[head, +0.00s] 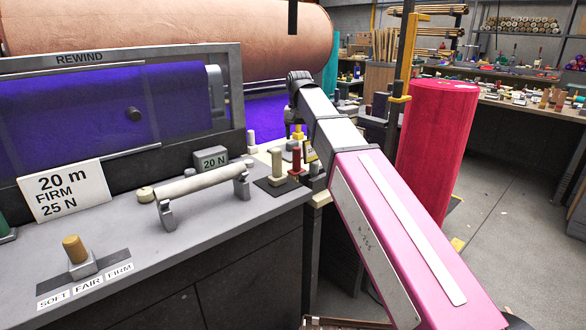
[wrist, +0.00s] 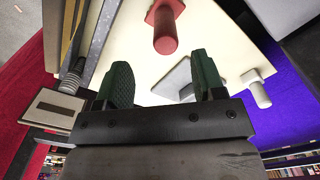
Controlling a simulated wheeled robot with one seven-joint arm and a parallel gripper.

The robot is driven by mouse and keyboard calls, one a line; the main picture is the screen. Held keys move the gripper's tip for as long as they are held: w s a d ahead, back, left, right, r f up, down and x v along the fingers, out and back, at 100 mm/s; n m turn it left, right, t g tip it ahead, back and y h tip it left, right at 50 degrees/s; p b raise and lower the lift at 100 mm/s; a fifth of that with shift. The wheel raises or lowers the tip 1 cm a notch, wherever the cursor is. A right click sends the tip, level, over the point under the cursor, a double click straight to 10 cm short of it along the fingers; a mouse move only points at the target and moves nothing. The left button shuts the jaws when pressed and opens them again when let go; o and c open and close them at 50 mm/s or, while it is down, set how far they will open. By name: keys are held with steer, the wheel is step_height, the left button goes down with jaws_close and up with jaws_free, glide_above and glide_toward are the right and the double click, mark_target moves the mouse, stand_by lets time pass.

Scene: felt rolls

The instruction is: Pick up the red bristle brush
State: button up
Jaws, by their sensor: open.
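A red piece with a rounded upright handle on a flat red base (wrist: 165,30) is on a cream surface at the top of the wrist view. It is the likeliest red bristle brush, but I see no bristles. A red upright piece (head: 297,160) at the counter's right end in the head view looks like the same thing. In the head view my gripper is too small and covered to make out.
A grey plate with a block (wrist: 177,80) and a white cylinder (wrist: 257,90) are near the right finger. A ribbed metal post (wrist: 71,76) stands left. In the head view, a white roller on brackets (head: 200,184) and a large red roll (head: 437,140) stand either side of my arm.

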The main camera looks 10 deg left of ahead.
mark_target(297, 148)
steer(key=shift+w+a+f, duration=0.15)
steer(key=shift+a+f, duration=0.05)
steer(key=shift+f, duration=1.9)
steer(key=shift+w+a+f, duration=0.1)
steer(key=shift+a+f, duration=0.05)
steer(key=shift+f, duration=1.9)
steer(key=c, duration=1)
